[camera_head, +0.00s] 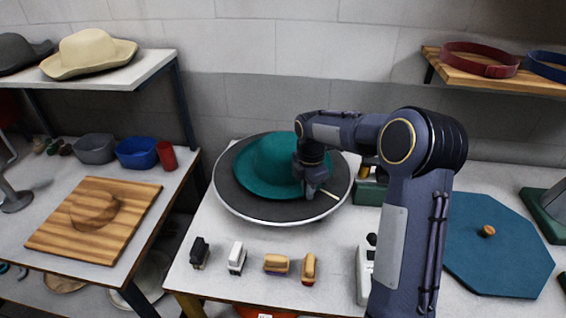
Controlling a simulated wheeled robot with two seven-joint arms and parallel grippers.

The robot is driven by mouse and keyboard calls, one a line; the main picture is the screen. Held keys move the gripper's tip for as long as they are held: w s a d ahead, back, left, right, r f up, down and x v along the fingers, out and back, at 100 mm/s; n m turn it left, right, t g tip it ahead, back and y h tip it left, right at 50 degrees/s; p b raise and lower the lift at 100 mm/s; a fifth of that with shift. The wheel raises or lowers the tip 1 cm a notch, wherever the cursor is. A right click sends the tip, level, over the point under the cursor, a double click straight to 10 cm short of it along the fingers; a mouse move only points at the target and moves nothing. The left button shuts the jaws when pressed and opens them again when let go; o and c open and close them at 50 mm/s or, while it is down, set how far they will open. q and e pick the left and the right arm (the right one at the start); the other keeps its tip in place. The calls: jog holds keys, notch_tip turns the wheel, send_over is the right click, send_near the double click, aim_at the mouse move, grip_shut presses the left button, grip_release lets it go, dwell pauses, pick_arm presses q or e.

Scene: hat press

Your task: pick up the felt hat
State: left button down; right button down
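A teal felt hat (266,165) with a round crown and wide brim lies on a dark round plate with a light rim (240,205) on the middle table. My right arm reaches in from the lower right, and its gripper (318,192) is at the right edge of the hat's brim. The gripper is small and partly hidden by its own wrist, so I cannot tell whether its fingers are open or closed on the brim. My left gripper is not in view.
Several small brushes or blocks, including a wooden one (276,263), line the table's front. A blue octagonal board (495,250) lies right. A wooden board (60,235) is on the left table. A cream hat (90,50) sits on the left shelf, belts (480,58) on the right shelf.

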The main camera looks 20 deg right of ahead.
dwell(0.3)
notch_tip(320, 180, up, 10)
jog(key=b, duration=0.1)
dwell(0.3)
jog(key=c, duration=2.1)
grip_release()
jog(key=shift+s, duration=0.1)
grip_shut()
